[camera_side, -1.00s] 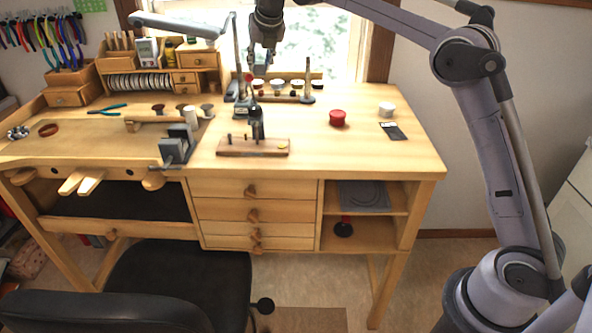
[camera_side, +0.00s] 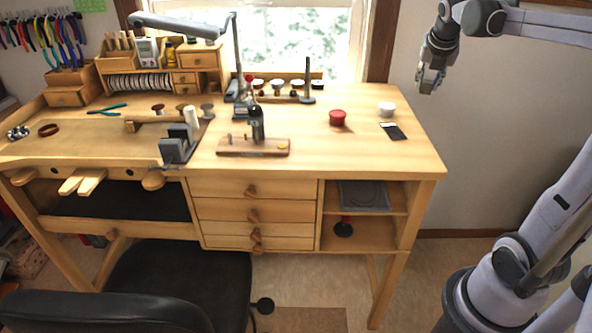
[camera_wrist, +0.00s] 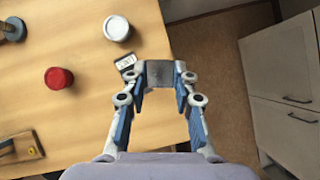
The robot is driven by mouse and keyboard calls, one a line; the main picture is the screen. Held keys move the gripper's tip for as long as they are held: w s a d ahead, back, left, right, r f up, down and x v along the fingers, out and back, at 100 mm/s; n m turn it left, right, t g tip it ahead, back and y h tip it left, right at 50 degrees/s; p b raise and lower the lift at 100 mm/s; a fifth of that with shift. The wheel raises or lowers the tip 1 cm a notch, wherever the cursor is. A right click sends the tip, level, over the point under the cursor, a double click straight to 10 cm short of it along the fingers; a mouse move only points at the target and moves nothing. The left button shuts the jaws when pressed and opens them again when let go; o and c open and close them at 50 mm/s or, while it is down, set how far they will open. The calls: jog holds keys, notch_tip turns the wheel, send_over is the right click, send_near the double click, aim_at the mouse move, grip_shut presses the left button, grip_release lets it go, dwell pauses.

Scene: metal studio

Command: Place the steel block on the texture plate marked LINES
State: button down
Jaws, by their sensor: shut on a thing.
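My gripper (camera_side: 430,84) is raised at the upper right in the side view. In the wrist view my gripper (camera_wrist: 164,88) is shut on the steel block (camera_wrist: 160,73), a grey metal piece between its blue-padded fingers. The texture plate (camera_side: 394,131) is a small dark rectangle with a pale patch, flat near the bench's right end. In the wrist view the plate (camera_wrist: 126,63) shows just left of the block, partly hidden by the gripper. I cannot read its marking. The block is held up, to the right of the plate.
A white jar (camera_side: 386,109) and a red tin (camera_side: 338,117) stand close to the plate on the wooden bench (camera_side: 360,160). A small press on a wooden base (camera_side: 255,146) stands farther left. The bench's front right area is clear.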

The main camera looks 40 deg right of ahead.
jog(key=s+d+f+m, duration=0.1)
jog(key=s, duration=0.4)
send_over(394, 128)
jog(key=a, duration=0.2)
jog(key=shift+g, duration=0.3)
jog(key=f, duration=0.5)
jog(key=s+f, duration=0.1)
jog(key=f, duration=0.1)
jog(key=shift+a+f, duration=0.1)
jog(key=shift+f, duration=2.1)
jog(key=shift+f, duration=0.1)
jog(key=c, duration=1.1)
grip_release()
jog(key=shift+o, duration=0.2)
